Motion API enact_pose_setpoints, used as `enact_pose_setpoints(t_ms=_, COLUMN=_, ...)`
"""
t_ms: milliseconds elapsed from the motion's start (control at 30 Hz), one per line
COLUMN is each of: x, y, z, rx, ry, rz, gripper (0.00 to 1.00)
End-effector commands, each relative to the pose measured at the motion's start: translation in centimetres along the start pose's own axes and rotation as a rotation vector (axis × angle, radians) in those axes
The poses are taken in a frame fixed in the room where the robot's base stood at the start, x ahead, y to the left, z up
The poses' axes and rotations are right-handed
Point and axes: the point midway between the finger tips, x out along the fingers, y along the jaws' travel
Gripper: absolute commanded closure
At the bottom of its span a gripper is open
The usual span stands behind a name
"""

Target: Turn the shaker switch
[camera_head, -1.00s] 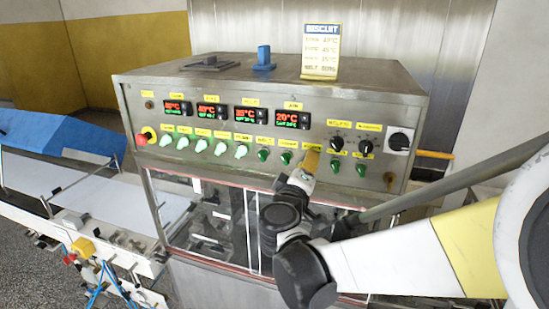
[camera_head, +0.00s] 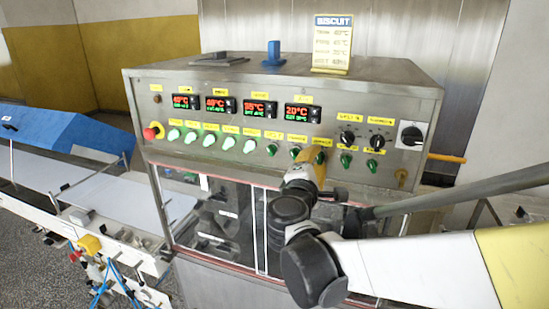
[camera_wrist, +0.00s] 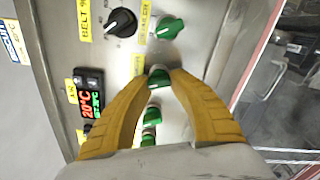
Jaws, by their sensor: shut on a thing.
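A row of green rotary switches runs along the steel control panel (camera_head: 225,148). My gripper (camera_head: 319,158) is at one of them, left of the two black knobs, and covers it in the head view. In the wrist view my yellow fingers (camera_wrist: 161,70) are closed around that green switch (camera_wrist: 158,78), with its green top showing between the tips. Its yellow label (camera_wrist: 138,65) is partly hidden and too blurred to read, so I cannot confirm from it that this is the shaker switch.
A neighbouring green switch (camera_wrist: 170,27) and a black knob (camera_wrist: 122,22) are close by. More green switches (camera_wrist: 152,115) lie on the other side. A red emergency button (camera_head: 151,133) is at the panel's left. A glazed enclosure (camera_head: 225,225) is below.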

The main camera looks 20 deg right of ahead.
Motion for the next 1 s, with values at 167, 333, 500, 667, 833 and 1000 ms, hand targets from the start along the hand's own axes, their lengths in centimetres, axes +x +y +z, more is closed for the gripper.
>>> enact_pose_setpoints(t_ms=167, x=0.03, y=-0.01, z=-0.01, rx=-0.095, ry=0.0, rz=0.001, gripper=1.0)
enact_pose_setpoints(t_ms=333, x=0.03, y=-0.02, z=0.01, rx=-0.152, ry=0.0, rz=0.001, gripper=1.0)
enact_pose_setpoints(t_ms=500, x=0.04, y=-0.02, z=0.02, rx=-0.177, ry=0.0, rz=0.001, gripper=1.0)
enact_pose_setpoints(t_ms=667, x=0.04, y=0.0, z=0.02, rx=-0.184, ry=0.0, rz=0.001, gripper=1.0)
enact_pose_setpoints(t_ms=833, x=0.04, y=0.0, z=0.02, rx=-0.184, ry=0.0, rz=0.001, gripper=1.0)
enact_pose_setpoints(t_ms=1000, x=0.04, y=-0.01, z=0.02, rx=-0.183, ry=0.0, rz=0.001, gripper=0.51)
